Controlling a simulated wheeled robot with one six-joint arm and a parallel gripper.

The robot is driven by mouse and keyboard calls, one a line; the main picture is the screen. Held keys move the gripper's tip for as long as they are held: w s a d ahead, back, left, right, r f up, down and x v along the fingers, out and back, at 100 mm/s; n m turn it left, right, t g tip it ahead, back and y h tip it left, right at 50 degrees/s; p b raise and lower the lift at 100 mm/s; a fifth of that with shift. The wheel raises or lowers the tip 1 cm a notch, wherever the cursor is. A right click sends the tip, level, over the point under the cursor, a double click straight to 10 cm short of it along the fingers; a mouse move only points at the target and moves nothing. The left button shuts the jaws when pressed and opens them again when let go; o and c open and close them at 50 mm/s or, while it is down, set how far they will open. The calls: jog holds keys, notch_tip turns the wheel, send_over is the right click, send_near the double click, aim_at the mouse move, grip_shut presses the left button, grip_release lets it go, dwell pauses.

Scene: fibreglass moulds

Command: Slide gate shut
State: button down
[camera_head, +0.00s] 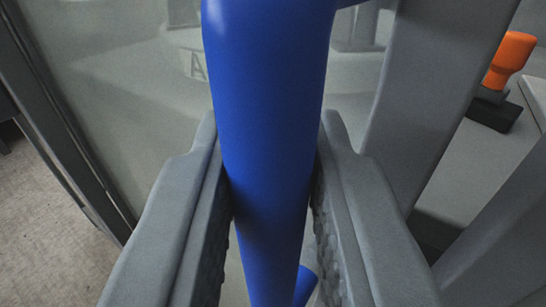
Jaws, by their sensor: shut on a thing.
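A thick blue bar handle (265,100) runs from the top to the bottom of the view, close to the camera. My gripper (272,195) has one grey finger on each side of it and is shut on the handle. Behind it is the gate's clear pane (120,80), with a dark frame edge (60,130) on the left. A grey upright (415,90) stands just right of the handle. Most of the gate lies outside the view, so I cannot tell how far it is open.
An orange-topped object (508,58) on a dark base sits on a grey surface at the upper right. Through the pane a pale rounded shape with a label bearing an "A" (195,65) shows. Bare floor (40,220) lies at the lower left.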

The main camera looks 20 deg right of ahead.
jog(key=shift+s+d, duration=0.45)
jog(key=shift+s, duration=0.15)
jog(key=c, duration=1.3)
grip_release()
jog(key=shift+s+d, duration=0.15)
jog(key=shift+c, duration=0.2)
jog(key=v, duration=1.7)
jog(key=shift+s, duration=0.15)
jog(key=shift+a+r, duration=0.15)
jog(key=shift+a, duration=0.05)
